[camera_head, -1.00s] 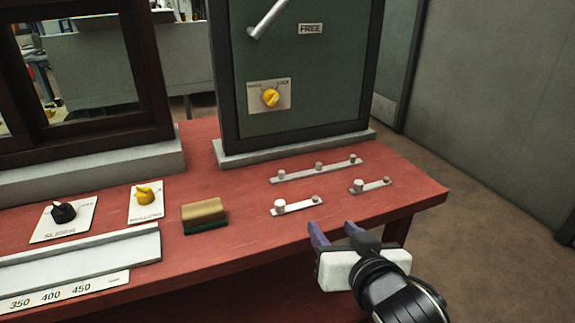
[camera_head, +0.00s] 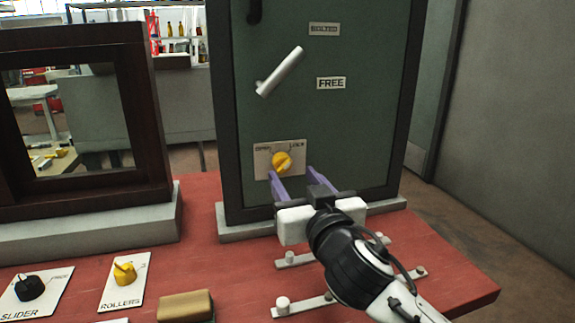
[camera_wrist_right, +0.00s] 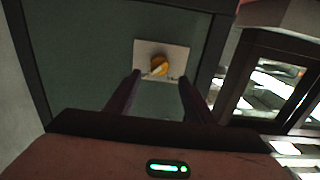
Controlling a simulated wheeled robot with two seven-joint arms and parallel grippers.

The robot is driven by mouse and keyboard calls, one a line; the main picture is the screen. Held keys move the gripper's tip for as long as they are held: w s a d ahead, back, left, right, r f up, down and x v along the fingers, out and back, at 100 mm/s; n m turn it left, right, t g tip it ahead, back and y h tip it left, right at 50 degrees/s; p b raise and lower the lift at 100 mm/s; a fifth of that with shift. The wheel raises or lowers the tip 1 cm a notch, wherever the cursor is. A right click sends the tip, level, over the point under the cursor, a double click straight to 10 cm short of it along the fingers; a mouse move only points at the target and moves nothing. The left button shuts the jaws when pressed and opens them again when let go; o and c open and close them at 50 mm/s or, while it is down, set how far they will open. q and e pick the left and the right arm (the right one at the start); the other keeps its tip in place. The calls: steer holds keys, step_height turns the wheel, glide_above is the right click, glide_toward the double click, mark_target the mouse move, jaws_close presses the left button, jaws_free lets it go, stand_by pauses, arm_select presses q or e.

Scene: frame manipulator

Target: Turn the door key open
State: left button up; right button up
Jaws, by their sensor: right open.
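The door key is a yellow knob (camera_head: 282,162) on a white plate (camera_head: 263,165) marked OPEN at left and LOCK at right. The plate is on a dark green door (camera_head: 290,110). The knob's pointer leans to the upper right, towards LOCK. My right gripper (camera_head: 291,175) is open and empty, its purple fingers raised just in front of and below the plate. In the right wrist view the knob (camera_wrist_right: 159,66) shows beyond and between the two fingertips (camera_wrist_right: 158,76), apparently apart from them. My left gripper is in neither view.
A white handle (camera_head: 280,71) sits above the plate, beside FREE and BOLTED labels. White strips with pegs (camera_head: 304,305) lie on the red table (camera_head: 450,275) below my right arm. A black SLIDER knob (camera_head: 30,287), yellow ROLLERS knob (camera_head: 124,272) and tan block (camera_head: 185,306) are at left.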

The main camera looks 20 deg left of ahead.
mark_target(286, 166)
steer(key=shift+x, duration=3.1)
steer(key=shift+c, duration=0.3)
steer(key=c, duration=1)
